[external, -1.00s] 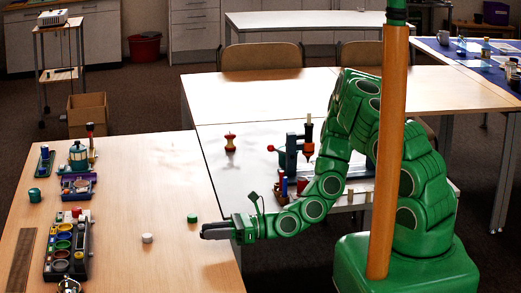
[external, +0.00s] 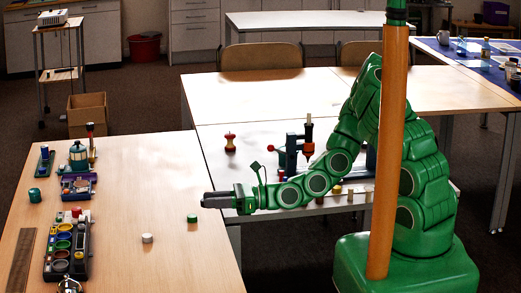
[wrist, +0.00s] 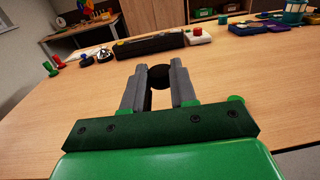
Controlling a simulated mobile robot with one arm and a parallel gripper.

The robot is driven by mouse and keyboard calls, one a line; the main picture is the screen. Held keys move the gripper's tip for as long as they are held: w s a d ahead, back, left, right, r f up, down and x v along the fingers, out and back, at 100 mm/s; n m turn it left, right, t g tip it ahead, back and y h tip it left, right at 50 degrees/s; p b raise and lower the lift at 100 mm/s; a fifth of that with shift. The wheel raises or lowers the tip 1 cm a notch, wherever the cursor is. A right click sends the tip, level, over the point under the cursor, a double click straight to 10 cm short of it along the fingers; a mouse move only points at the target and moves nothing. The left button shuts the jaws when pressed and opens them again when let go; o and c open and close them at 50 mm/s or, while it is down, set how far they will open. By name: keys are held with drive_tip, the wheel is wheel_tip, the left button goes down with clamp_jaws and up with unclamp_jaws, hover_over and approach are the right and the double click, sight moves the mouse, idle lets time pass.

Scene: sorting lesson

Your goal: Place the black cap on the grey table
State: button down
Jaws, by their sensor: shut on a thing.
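My gripper (external: 208,200) is shut on the black cap, above the right edge of the wooden table. In the wrist view the round black cap (wrist: 160,77) sits between the fingertips. In the external view the cap cannot be told from the dark fingers. The grey table (external: 212,147) stands behind and to the right of the wooden table, beyond my gripper and partly behind my arm.
On the wooden table (external: 120,265), a white cap (external: 147,238) and a green cap (external: 192,218) lie near my gripper. A dark sorting tray (external: 81,262) is at left. The grey table carries a red spool (external: 230,143) and a dark press (external: 291,154); its left part is bare.

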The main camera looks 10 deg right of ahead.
drive_tip(key=w+d+r+m+t+h, duration=0.2)
drive_tip(key=w+d+r+m+t, duration=0.3)
drive_tip(key=w+d, duration=0.55)
drive_tip(key=w+d+r+m+t+h, duration=0.2)
drive_tip(key=w+d+r+t, duration=0.5)
drive_tip(key=w, duration=0.7)
drive_tip(key=w+d+r+m+t+h, duration=0.1)
drive_tip(key=w+d+r+m+h, duration=0.1)
drive_tip(key=d, duration=0.7)
drive_tip(key=w+d+r+m+t+h, duration=0.1)
drive_tip(key=w+d+r+m+h, duration=0.1)
drive_tip(key=d+r, duration=0.5)
drive_tip(key=w+d+r+m+t+h, duration=0.2)
drive_tip(key=w+d+r+m+h, duration=0.1)
drive_tip(key=d, duration=0.7)
wheel_tip(320, 180, up, 2)
drive_tip(key=shift+w+d+r+h, duration=0.25)
drive_tip(key=shift+w+d+h, duration=0.05)
drive_tip(key=shift+w+h, duration=0.6)
